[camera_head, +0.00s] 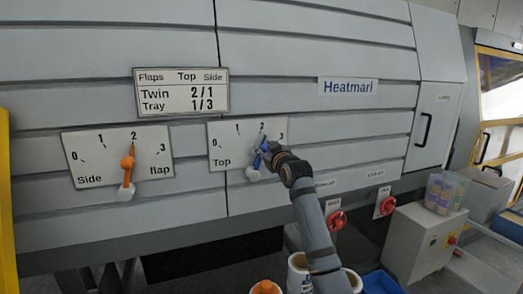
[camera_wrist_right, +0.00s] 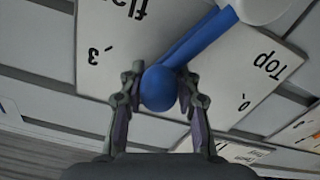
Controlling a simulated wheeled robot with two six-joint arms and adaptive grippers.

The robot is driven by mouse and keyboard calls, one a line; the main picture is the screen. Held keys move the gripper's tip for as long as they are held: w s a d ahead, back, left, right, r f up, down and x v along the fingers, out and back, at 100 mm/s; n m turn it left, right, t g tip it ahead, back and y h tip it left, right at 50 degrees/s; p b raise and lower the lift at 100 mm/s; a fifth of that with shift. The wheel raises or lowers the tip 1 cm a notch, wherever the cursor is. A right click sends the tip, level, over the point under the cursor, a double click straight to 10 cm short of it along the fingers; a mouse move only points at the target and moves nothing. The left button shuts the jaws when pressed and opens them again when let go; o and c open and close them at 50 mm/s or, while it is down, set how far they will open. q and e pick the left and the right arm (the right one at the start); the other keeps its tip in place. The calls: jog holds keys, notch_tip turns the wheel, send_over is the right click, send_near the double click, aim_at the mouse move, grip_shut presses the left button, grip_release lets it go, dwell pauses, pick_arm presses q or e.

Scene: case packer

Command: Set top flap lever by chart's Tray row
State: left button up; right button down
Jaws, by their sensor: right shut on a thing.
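The chart (camera_head: 182,92) on the grey machine has the columns Top and Side. Its Tray row reads 1/3 and its Twin row 2/1. The Top dial plate (camera_head: 222,141) is marked 0 to 3. Its blue lever (camera_head: 258,158) turns on a white hub (camera_head: 253,174) and points up, about at the 2. My right gripper (camera_head: 268,149) is at the lever's upper end. In the right wrist view, my right gripper's fingers (camera_wrist_right: 160,93) are shut on the blue ball end (camera_wrist_right: 159,88) of the lever. My left gripper is not in view.
The Side flap dial (camera_head: 85,160) at left has an orange lever (camera_head: 128,168) pointing about at 2. Two red knobs (camera_head: 336,220) (camera_head: 384,206) are at lower right. A grey box (camera_head: 417,243), a clear bin (camera_head: 444,192) and a blue tray (camera_head: 381,282) stand below right.

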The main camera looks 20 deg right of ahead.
jog(key=shift+a+n, duration=0.45)
jog(key=shift+n, duration=0.05)
jog(key=shift+a+r+n+p, duration=0.1)
jog(key=shift+a+n+p, duration=0.2)
jog(key=shift+n, duration=0.1)
jog(key=shift+a+n, duration=0.6)
jog(key=shift+n, duration=0.3)
jog(key=shift+a+n, duration=0.8)
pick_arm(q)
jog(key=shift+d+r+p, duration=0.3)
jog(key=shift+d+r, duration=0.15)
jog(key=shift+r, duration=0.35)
pick_arm(e)
jog(key=shift+s+a+f+n, duration=0.1)
jog(key=shift+a+f+n, duration=0.05)
jog(key=shift+a+n, duration=0.55)
jog(key=shift+a+f+n, duration=0.1)
jog(key=shift+a+n, duration=0.45)
jog(key=shift+n, duration=0.15)
